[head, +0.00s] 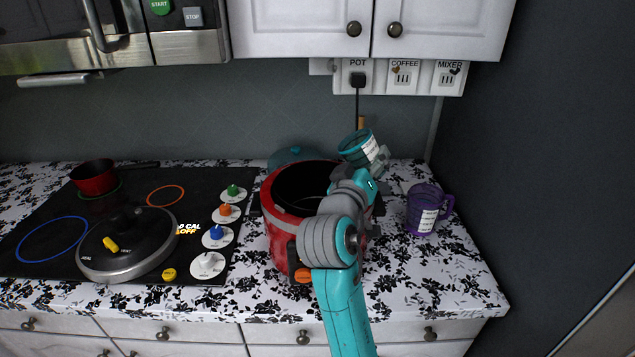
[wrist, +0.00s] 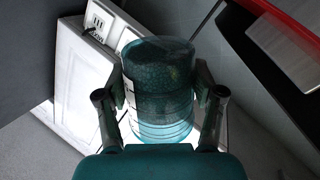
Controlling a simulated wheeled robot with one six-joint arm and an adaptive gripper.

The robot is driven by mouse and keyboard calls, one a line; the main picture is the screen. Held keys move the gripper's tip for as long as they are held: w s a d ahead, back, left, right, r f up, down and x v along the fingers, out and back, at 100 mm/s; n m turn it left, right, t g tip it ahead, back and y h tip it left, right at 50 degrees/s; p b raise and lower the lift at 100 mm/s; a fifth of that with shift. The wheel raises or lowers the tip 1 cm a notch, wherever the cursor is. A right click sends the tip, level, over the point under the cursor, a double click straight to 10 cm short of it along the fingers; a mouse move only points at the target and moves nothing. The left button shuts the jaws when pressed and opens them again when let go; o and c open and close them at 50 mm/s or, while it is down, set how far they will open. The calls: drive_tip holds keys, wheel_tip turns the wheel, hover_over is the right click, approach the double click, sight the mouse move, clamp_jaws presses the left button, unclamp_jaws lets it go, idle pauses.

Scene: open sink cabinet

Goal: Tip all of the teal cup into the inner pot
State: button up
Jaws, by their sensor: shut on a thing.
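The teal cup (head: 357,146) is held above the back right rim of the red cooker (head: 277,226), leaning to the left. The inner pot (head: 300,183) shows as the dark open inside of the red cooker, partly hidden by my arm. I cannot see anything pouring.
A purple cup (head: 424,211) stands on the counter at right. A teal rounded thing (head: 292,154) is behind the cooker. A lid (head: 128,246) and a small red saucepan (head: 95,177) are on the stove. Wall cabinets (head: 300,28) hang above; a dark wall bounds the right.

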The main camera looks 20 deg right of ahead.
sight(350, 159)
drive_tip(key=shift+w+a+r+n, duration=0.1)
drive_tip(key=shift+a+r+n, duration=0.1)
drive_tip(key=shift+n, duration=0.1)
drive_tip(key=shift+f+n+t, duration=0.2)
drive_tip(key=shift+f+n, duration=0.1)
drive_tip(key=shift+n, duration=0.65)
drive_tip(key=shift+f+n+t, duration=0.2)
drive_tip(key=shift+f+n, duration=0.05)
drive_tip(key=shift+n, duration=0.7)
idle(0.5)
drive_tip(key=shift+w+a+r+n+t, duration=0.1)
drive_tip(key=shift+r+n+t, duration=0.3)
drive_tip(key=shift+n, duration=0.6)
drive_tip(key=shift+a+r+n+t, duration=0.1)
drive_tip(key=shift+r+n, duration=0.5)
drive_tip(key=shift+n, duration=0.4)
drive_tip(key=shift+w+a+f+n+y, duration=0.15)
drive_tip(key=shift+w+a+f+n, duration=0.1)
drive_tip(key=shift+a+n, duration=0.2)
drive_tip(key=shift+w+a+f+n+y, duration=0.15)
drive_tip(key=shift+w+a+n, duration=0.15)
drive_tip(key=shift+n, duration=0.25)
idle(0.6)
drive_tip(key=shift+a+f+n+t, duration=0.2)
drive_tip(key=shift+f+n+t, duration=0.1)
drive_tip(key=shift+n, duration=0.6)
idle(0.5)
drive_tip(key=shift+w+a+r+n+y, duration=0.1)
drive_tip(key=shift+r+n+y, duration=0.05)
drive_tip(key=shift+n+y, duration=0.15)
